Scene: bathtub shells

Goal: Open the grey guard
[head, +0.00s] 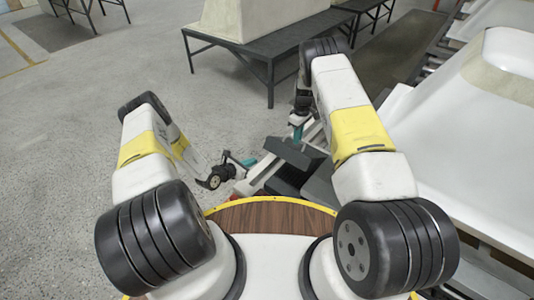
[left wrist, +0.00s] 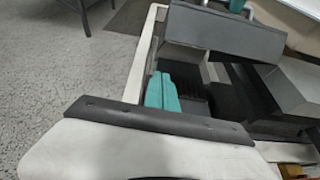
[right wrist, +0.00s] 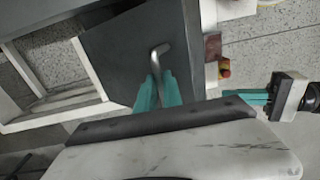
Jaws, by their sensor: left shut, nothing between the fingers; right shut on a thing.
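The grey guard (head: 295,153) is a dark flat panel on the machine just right of centre in the head view. It also shows in the left wrist view (left wrist: 225,32) and fills the upper middle of the right wrist view (right wrist: 118,50). A bent metal handle (right wrist: 160,53) stands on it. My right gripper (head: 298,134) is shut on this handle, its teal fingers (right wrist: 158,90) on either side of it. My left gripper (head: 248,162) is shut and empty, apart from the guard; its teal fingers (left wrist: 162,92) are together.
A pale frame (left wrist: 143,55) runs beside the guard. A red button (right wrist: 224,70) sits near the guard's edge. Large white tub shells (head: 440,110) stand on the right. A dark table (head: 265,50) stands behind.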

